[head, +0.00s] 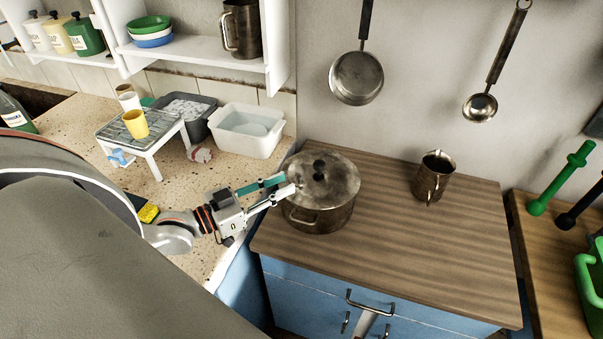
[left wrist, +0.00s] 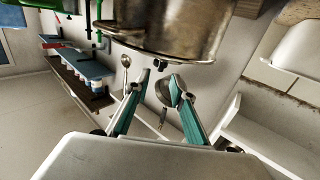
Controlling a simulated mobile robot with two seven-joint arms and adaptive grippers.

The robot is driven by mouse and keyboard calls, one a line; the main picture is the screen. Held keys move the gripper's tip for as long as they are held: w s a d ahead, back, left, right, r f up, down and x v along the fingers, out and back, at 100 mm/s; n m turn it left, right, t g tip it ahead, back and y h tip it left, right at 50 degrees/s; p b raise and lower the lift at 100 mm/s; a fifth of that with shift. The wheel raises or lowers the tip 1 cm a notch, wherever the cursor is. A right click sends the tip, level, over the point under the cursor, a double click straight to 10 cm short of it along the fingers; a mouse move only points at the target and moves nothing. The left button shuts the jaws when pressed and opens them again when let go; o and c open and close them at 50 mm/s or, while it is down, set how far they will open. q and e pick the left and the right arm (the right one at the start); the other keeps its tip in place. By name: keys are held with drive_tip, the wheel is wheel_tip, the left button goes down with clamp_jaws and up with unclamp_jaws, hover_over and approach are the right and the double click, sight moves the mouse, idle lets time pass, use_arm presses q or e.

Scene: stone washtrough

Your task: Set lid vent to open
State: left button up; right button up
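A worn metal pot (head: 318,216) with a lid (head: 338,176) stands on the left part of the wooden counter. The lid has a dark central knob (head: 319,168). My left gripper (head: 290,184) is at the lid's left edge, with its fingers pointing towards the knob. In the left wrist view, the pot (left wrist: 165,25) appears inverted, and the left gripper (left wrist: 159,79) has its fingers apart with a clear gap and nothing held. Small dark parts of the lid show near the fingertips. The vent's setting is too small to tell. My right gripper is not in view.
A metal jug (head: 433,177) stands to the right on the wooden counter (head: 400,245). A pan (head: 356,78) and a ladle (head: 480,106) hang on the wall. A white basin (head: 246,146) and small rack (head: 150,143) occupy the left counter. The counter's middle is clear.

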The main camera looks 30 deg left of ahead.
sight(298, 178)
use_arm(q)
drive_tip(key=shift+x, duration=2.9)
clamp_jaws()
